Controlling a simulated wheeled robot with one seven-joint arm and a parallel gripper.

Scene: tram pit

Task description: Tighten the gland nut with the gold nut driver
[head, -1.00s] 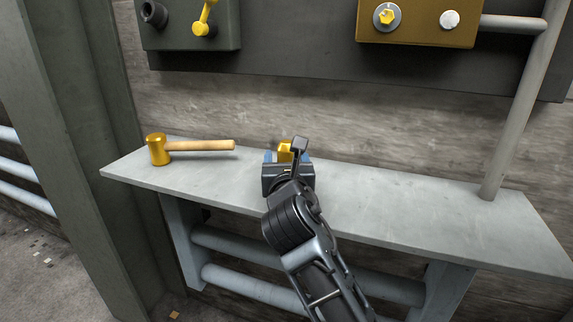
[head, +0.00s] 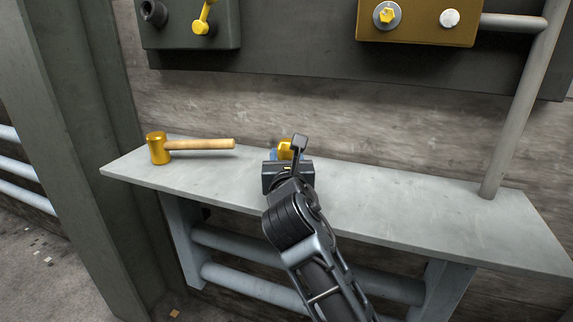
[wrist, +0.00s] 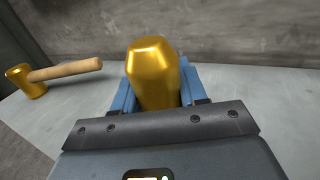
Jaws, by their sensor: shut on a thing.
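The gold nut driver (wrist: 153,72) is a thick gold piece with a faceted end. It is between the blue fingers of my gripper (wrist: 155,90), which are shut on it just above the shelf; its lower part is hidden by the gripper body. In the head view the nut driver (head: 285,149) shows only partly behind my gripper (head: 286,155). What looks like the gland nut (head: 386,16) is a yellow hexagonal piece on a grey round plate. It sits on the front of the gold-brown box, up and to the right of my gripper, well apart from it.
A mallet (head: 158,150) with a gold head and wooden handle lies on the grey shelf (head: 400,205), left of my gripper. A dark box (head: 165,38) with a yellow lever is at upper left. A pipe (head: 515,110) rises at the right. The shelf's right part is clear.

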